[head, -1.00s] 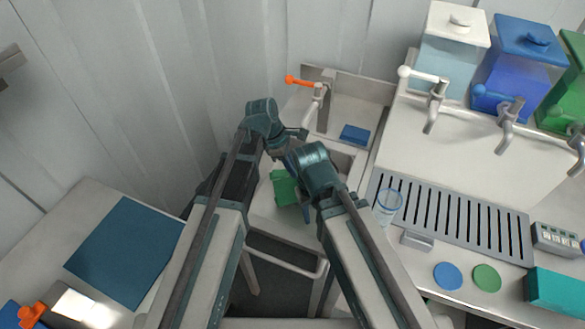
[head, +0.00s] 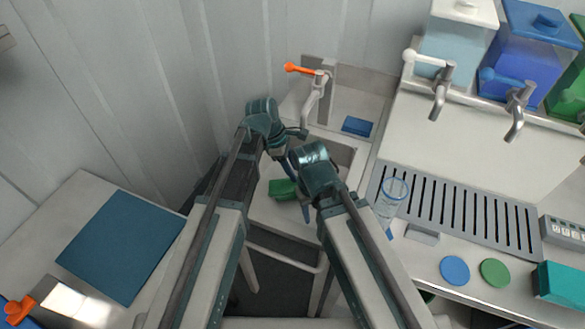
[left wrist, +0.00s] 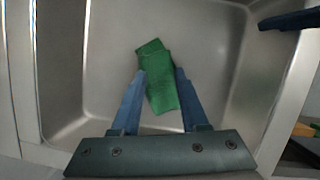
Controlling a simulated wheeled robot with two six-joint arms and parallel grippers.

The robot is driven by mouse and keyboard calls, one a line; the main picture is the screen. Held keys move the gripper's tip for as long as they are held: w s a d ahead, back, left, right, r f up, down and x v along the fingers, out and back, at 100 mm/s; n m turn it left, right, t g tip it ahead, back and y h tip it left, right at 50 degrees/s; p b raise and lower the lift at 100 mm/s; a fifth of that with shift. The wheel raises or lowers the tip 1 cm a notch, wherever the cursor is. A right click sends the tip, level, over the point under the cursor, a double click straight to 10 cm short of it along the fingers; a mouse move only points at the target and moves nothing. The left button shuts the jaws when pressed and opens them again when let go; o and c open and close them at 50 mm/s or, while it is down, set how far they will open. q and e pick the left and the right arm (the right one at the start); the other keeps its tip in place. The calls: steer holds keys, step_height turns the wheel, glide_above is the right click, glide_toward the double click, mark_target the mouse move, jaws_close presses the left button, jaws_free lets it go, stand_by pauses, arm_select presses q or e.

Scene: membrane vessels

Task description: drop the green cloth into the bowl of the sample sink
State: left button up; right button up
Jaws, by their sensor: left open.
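The green cloth (head: 282,189) shows beneath my arms in the head view, partly hidden. In the left wrist view the cloth (left wrist: 158,80) lies within the outline of the metal bowl (left wrist: 215,75), between and below the fingertips. I cannot tell whether it touches the bowl's floor. My left gripper (left wrist: 160,74) is open over the bowl. In the head view the sample sink (head: 340,153) is mostly covered by my arms. My right gripper (head: 306,210) is beside the left one, its fingers mostly hidden.
A tap with an orange handle (head: 300,69) stands behind the bowl. A blue pad (head: 357,126) lies at the sink's back. A dark blue mat (head: 122,245) lies at left.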

arm_select(q)
steer(key=o, duration=0.9)
steer(key=shift+r, duration=0.1)
steer(key=r+p, duration=0.2)
steer(key=r+y+p, duration=0.1)
steer(key=p, duration=0.1)
steer(key=a+r+y+p, duration=0.1)
steer(key=r+p, duration=0.1)
steer(key=p, duration=0.1)
steer(key=shift+r, duration=0.35)
steer(key=shift+w+a, duration=0.1)
step_height(320, 180, up, 14)
steer(key=a+p, duration=0.2)
steer(key=p, duration=1.1)
steer(key=shift+w+f+p, duration=0.15)
steer(key=shift+f+p, duration=0.05)
steer(key=shift+p, duration=0.1)
